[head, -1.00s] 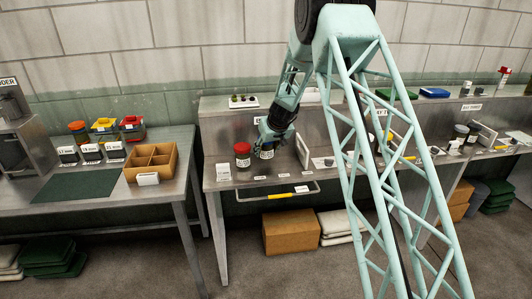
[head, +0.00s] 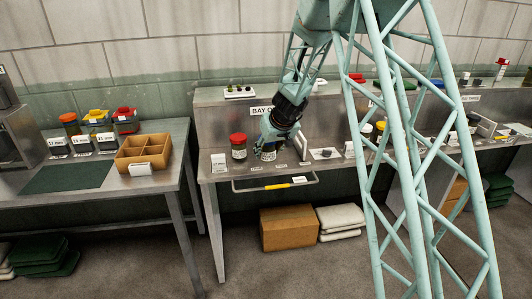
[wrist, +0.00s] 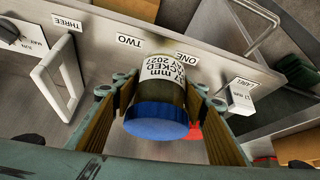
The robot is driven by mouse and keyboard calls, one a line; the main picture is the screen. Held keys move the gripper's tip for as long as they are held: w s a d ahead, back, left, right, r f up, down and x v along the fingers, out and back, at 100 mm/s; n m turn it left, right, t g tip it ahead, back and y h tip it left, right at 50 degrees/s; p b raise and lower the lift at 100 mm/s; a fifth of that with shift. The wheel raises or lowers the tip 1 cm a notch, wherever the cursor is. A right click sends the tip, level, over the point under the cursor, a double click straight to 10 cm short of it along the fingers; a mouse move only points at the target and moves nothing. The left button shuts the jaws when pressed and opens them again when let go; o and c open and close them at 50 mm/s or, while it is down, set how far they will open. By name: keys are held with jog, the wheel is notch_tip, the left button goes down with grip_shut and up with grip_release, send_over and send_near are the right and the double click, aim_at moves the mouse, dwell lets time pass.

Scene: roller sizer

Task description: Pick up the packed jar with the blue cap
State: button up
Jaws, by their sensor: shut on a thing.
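The jar with the blue cap (wrist: 158,122) lies between the two fingers of my gripper (wrist: 160,105) in the wrist view. Its white label reads "mm PACKED MAY 2027", and the cap faces the camera. My gripper is shut on this jar. In the head view my gripper (head: 270,146) reaches down over the front bench, and only the lower part of the jar (head: 267,155) shows beneath it. The cap is hidden there. I cannot tell whether the jar's base touches the bench.
A red-capped jar (head: 238,147) stands just left of my gripper. A small label card (head: 219,161) is at the bench's left end. A raised back ledge with a bay sign (head: 262,110) is behind.

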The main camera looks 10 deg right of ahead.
aim_at(269, 159)
jog(key=shift+s+r+b, duration=0.15)
jog(key=shift+s, duration=1)
jog(key=shift+s+r+b, duration=0.15)
jog(key=shift+s, duration=1)
jog(key=shift+s, duration=0.15)
jog(key=shift+d, duration=0.1)
jog(key=s+d+r+n, duration=0.1)
jog(key=s+d+r, duration=0.4)
jog(key=s, duration=0.5)
jog(key=shift+d+y, duration=0.4)
jog(key=shift+d, duration=0.5)
jog(key=shift+d, duration=0.1)
